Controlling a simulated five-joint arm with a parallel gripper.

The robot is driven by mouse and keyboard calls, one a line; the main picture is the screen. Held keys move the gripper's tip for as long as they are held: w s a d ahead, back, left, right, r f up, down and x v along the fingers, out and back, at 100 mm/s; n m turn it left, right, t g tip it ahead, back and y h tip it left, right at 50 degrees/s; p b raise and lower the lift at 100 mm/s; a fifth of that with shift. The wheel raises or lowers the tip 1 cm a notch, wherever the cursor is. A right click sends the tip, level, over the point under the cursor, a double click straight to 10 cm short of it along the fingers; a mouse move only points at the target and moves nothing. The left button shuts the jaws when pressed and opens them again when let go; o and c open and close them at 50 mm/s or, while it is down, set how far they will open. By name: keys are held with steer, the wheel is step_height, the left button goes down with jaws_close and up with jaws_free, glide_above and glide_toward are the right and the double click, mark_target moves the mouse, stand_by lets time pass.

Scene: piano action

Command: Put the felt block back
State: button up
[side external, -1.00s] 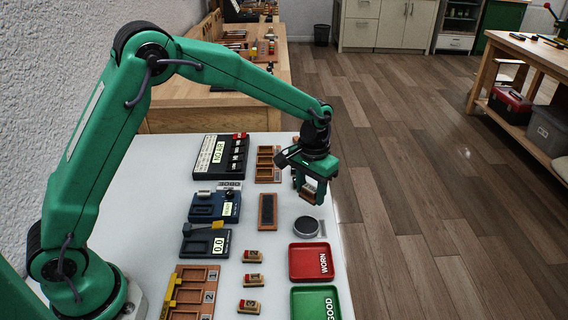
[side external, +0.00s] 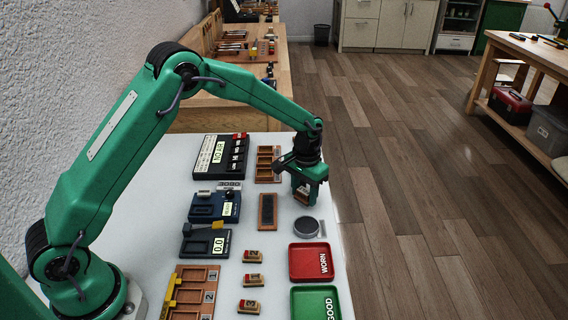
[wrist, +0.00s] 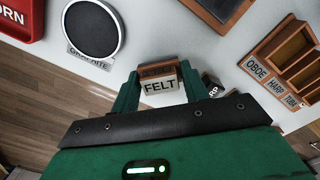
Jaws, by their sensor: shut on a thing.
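The felt block (wrist: 160,86) is between my gripper's fingers (wrist: 159,76), with a pale face reading FELT and a brown part above it carrying dark lettering too small to read. In the side view my gripper (side external: 304,190) is shut on this block, low over the right edge of the white table, beyond the round grey graphite pad. The fingers partly hide the block there. I cannot tell whether its underside touches the table.
The graphite pad (side external: 306,226) stands nearest, with the red WORN tray (side external: 309,262) and green GOOD tray (side external: 316,303) in front. A dark-topped wooden strip (side external: 267,211) and a slotted rack (side external: 268,164) lie left. A small dark labelled block (wrist: 212,86) sits beside the right finger.

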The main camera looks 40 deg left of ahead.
mark_target(304, 190)
steer(key=shift+f, duration=0.7)
steer(key=shift+f, duration=0.15)
steer(key=o, duration=1)
step_height(304, 190, up, 12)
steer(key=shift+w+f, duration=0.1)
steer(key=shift+r, duration=0.3)
